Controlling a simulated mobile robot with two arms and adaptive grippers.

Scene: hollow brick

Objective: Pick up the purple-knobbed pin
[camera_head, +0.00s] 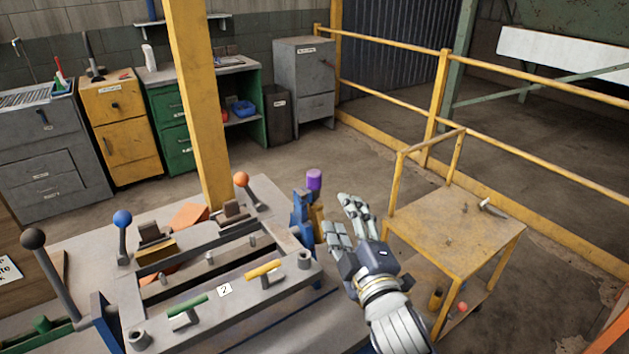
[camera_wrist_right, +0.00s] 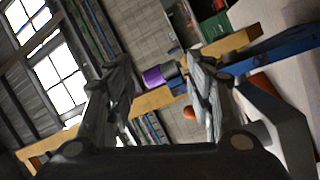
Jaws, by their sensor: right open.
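The purple-knobbed pin (camera_head: 314,180) stands upright in a blue holder (camera_head: 303,215) at the right end of the grey machine bench. Its purple knob also shows in the right wrist view (camera_wrist_right: 154,77), between the fingers as seen from there. My right gripper (camera_head: 345,218) is open and just to the right of the pin, with its fingers pointing up and left. In the right wrist view my right gripper (camera_wrist_right: 160,92) has its two fingers apart, with no visible hold on the knob. My left gripper is not in view.
Levers with an orange knob (camera_head: 241,179), a blue knob (camera_head: 123,219) and a dark knob (camera_head: 33,239) stand on the bench. A yellow post (camera_head: 197,100) rises behind it. A yellow cart (camera_head: 460,232) stands to the right of my right arm. Cabinets line the back wall.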

